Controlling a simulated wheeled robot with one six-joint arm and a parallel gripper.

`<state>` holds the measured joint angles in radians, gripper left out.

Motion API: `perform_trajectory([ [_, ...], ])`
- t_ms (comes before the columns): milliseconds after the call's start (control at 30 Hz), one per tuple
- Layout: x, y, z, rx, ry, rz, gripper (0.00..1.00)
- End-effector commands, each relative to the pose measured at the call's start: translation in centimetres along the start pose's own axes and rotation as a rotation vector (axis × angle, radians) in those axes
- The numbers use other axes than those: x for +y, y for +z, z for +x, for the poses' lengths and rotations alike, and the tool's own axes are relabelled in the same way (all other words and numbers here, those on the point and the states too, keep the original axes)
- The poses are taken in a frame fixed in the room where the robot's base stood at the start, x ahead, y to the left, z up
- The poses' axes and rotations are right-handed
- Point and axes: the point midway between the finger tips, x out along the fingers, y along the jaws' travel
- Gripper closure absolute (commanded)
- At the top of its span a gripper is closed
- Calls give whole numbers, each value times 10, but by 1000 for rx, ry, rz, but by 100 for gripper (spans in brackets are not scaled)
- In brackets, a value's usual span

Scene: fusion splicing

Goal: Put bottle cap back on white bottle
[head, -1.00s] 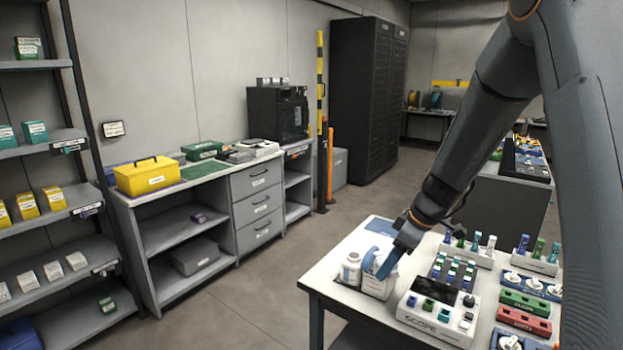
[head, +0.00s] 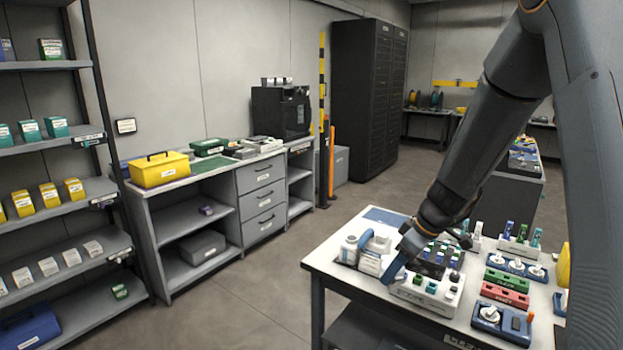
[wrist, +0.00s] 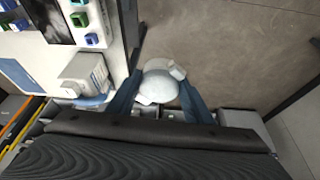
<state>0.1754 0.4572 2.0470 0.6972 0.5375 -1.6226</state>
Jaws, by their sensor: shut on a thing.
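My gripper (head: 394,272) is low at the front left edge of the white worktable, right of the white bottle. In the wrist view its two blue fingers (wrist: 158,100) are shut on a white rounded thing, which looks like the bottle cap (wrist: 158,82), held with bare floor behind it. The white bottle (head: 349,250) stands upright near the table's left edge. Its mouth is too small to make out.
A white device with coloured pieces (head: 428,290) stands right of the gripper. A blue mat (head: 386,216) lies behind the bottle.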

Motion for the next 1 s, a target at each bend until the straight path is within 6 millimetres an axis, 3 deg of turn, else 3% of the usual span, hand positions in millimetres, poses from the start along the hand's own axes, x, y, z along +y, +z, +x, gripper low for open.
perform_trajectory([
  [500,-17,80,10,-2,261,633,74],
  [900,-20,101,13,-4,331,800,74],
  [1000,-16,103,28,-2,329,794,74],
])
